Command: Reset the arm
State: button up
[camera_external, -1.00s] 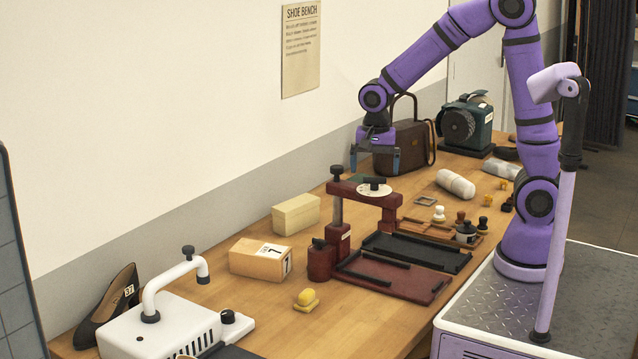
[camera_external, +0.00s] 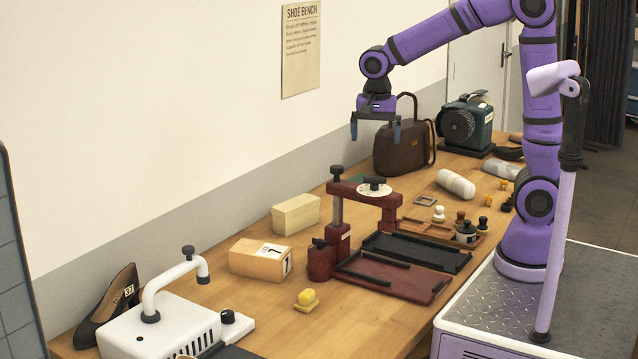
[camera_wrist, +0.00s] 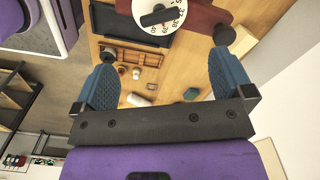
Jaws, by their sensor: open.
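My gripper (camera_external: 376,130) hangs from the raised purple arm, above the bench and behind the dark red press (camera_external: 361,190). Its two blue fingers are spread wide with nothing between them. In the wrist view my gripper (camera_wrist: 162,85) is also open and empty. The press's white numbered dial (camera_wrist: 158,15) lies beyond the fingers there.
The wall runs close behind the bench. The air around my gripper is clear.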

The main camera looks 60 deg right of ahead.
jog(key=s+d+r+n+t, duration=0.2)
jog(key=s+d+n, duration=0.3)
jog(key=s, duration=0.5)
jog(key=s+d+r+n+t, duration=0.3)
jog(key=s+n, duration=0.5)
jog(key=s, duration=0.3)
jog(key=shift+d+r, duration=0.65)
jog(key=shift+d, duration=0.3)
jog(key=shift+w, duration=0.1)
dwell(1.1)
